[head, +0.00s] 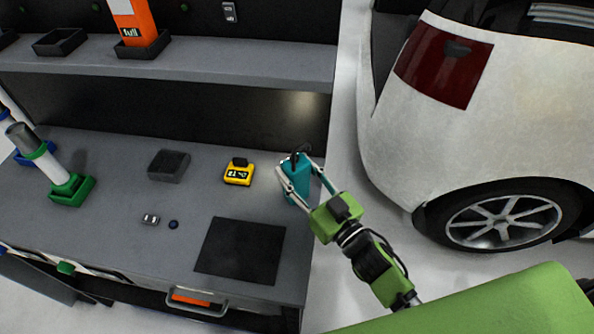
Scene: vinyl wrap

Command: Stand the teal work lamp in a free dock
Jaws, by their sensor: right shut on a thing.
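The teal work lamp (298,188) is upright at the right end of the grey workbench (130,235), with a dark hook or handle on top. My right gripper (297,180) is shut on it, one finger on each side. I cannot tell whether the lamp's base touches the bench. On the shelf above, a black dock (58,42) is empty. A dock at the far left edge (6,38) is partly cut off. My left gripper is out of view.
On the bench are a dark box (169,165), a yellow device (239,172), a black mat (240,250) and small parts (150,219). A white tube stands in a green holder (72,190). A white car (450,130) stands at right.

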